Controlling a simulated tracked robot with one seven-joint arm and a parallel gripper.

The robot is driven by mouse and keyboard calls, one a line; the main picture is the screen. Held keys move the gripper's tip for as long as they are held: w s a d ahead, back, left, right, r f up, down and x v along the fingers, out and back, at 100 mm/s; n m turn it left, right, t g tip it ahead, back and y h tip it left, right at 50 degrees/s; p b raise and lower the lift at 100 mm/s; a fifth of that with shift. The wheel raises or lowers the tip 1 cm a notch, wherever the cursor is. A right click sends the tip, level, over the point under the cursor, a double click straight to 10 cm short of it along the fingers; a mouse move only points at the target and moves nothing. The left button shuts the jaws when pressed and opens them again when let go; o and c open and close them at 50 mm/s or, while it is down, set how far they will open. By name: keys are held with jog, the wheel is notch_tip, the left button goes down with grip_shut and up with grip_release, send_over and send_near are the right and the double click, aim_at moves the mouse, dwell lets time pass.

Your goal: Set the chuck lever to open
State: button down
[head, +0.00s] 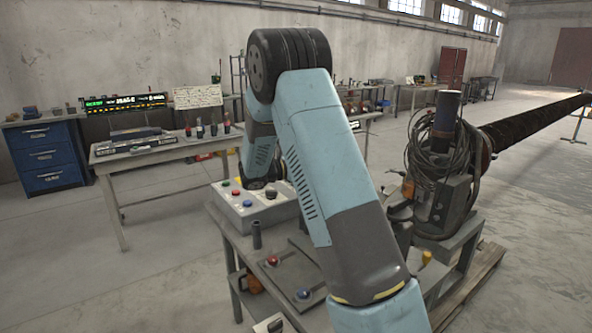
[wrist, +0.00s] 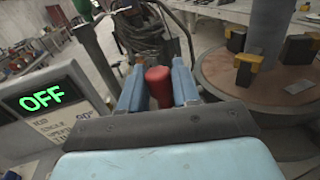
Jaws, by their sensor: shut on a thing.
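In the wrist view, my gripper (wrist: 158,88) has its two blue fingers on either side of a red cylindrical knob (wrist: 158,76) and is shut on it. The knob looks like a lever handle; its stem and base are hidden behind the gripper body, so I cannot tell the lever's position. To the right is a round brown plate (wrist: 222,72) with black and yellow clamp blocks (wrist: 247,66) around an upright grey cylinder (wrist: 268,28). In the head view my arm hides the gripper and the held knob.
A panel (wrist: 68,92) at the left of the wrist view reads OFF in green. In the head view, a button box (head: 258,207) stands on a grey bench with a dark upright handle (head: 257,236). A machine with coiled cables (head: 437,168) stands at right.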

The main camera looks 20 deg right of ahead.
jog(key=shift+w+d+m+g, duration=0.25)
jog(key=shift+d+m+g, duration=0.8)
jog(key=shift+g, duration=0.55)
jog(key=shift+d+r+m+g, duration=0.15)
jog(key=shift+d+m+g, duration=0.15)
jog(key=shift+g, duration=0.1)
jog(key=shift+w, duration=0.15)
jog(key=c, duration=0.9)
grip_release()
jog(key=shift+c, duration=0.2)
jog(key=shift+a, duration=0.15)
jog(key=v, duration=1.3)
jog(key=shift+w+a, duration=0.15)
jog(key=shift+w, duration=0.1)
jog(key=shift+r, duration=0.1)
